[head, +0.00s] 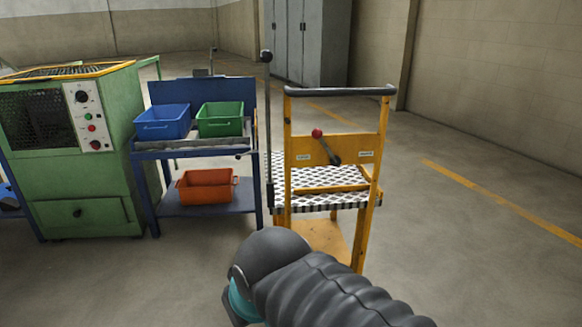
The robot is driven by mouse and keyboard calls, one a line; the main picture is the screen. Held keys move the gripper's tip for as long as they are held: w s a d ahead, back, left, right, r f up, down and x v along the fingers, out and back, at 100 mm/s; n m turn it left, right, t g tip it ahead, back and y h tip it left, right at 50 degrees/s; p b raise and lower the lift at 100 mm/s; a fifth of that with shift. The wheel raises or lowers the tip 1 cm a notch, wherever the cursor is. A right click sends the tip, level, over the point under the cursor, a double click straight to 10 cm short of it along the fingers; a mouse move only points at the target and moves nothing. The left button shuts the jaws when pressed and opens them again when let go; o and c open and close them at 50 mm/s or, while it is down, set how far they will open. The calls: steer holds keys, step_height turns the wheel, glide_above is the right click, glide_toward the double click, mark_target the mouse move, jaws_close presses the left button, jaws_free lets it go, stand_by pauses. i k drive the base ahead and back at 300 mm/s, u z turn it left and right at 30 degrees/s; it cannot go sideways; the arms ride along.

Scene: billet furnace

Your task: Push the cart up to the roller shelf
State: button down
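The yellow cart (283,215) stands upright on the floor right of centre. It has a dark push bar (340,91) across its top, facing me, and a red-knobbed lever (318,133) on its yellow panel. Its deck (330,203) has a black-and-white patterned surface with nothing visibly resting on it. I cannot tell for certain which thing is the roller shelf. My dark ribbed arm crosses the bottom of the view in front of the cart and covers the floor near its lower part. My gripper is not in view.
A blue bench (208,210) with blue (163,122), green (220,119) and orange (207,186) bins stands close left of the cart. A tall lever (267,130) rises between them. A green machine (85,185) is farther left, a grey cabinet (305,40) behind. Floor at right is clear.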

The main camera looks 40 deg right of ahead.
mark_target(304, 180)
steer(key=z, duration=1.15)
